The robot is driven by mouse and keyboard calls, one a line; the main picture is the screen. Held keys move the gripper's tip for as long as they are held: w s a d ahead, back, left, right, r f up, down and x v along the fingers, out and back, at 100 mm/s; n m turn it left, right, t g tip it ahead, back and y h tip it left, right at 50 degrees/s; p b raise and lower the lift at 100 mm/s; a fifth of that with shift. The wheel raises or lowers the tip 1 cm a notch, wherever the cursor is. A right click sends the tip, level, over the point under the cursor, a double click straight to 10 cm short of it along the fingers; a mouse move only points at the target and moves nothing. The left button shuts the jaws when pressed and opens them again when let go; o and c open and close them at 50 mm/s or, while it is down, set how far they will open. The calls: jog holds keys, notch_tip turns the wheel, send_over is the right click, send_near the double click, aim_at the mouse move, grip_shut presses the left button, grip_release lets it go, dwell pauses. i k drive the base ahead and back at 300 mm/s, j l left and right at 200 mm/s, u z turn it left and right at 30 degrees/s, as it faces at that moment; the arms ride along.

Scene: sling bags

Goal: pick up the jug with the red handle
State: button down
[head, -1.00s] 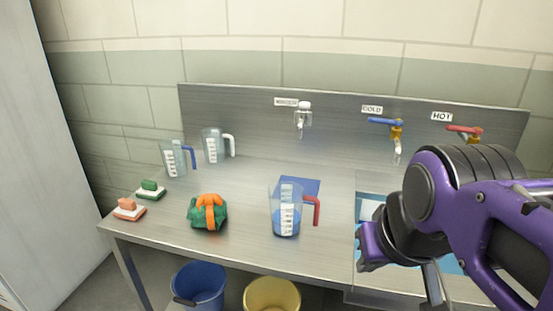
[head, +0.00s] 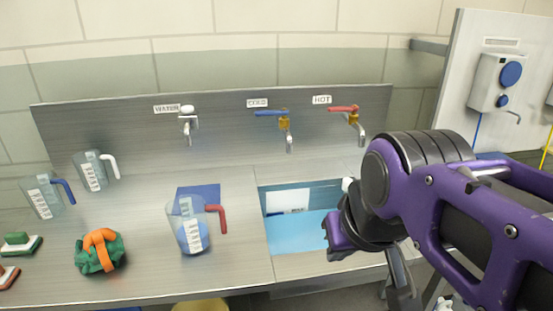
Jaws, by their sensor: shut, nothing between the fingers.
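The jug with the red handle (head: 190,236) stands upright on the steel counter, left of the sink. It is clear, with a white scale and blue showing in its lower part; its handle points right. My purple arm reaches in from the right, over the sink's right side. My gripper (head: 402,290) hangs low at the arm's end, partly hidden by the arm; it is shut and empty, well to the right of the jug and apart from it. A jug with a blue handle (head: 42,196) and one with a white handle (head: 94,172) stand at the back left.
A green and orange bundle (head: 112,262) lies left of the jug, with sponges (head: 16,244) at the far left. A blue square (head: 205,192) lies behind the jug. Taps (head: 287,130) stand above the blue-filled sink (head: 310,228).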

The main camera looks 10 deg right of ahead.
aim_at(200, 224)
jog(key=z, duration=0.4)
jog(key=u, duration=1.25)
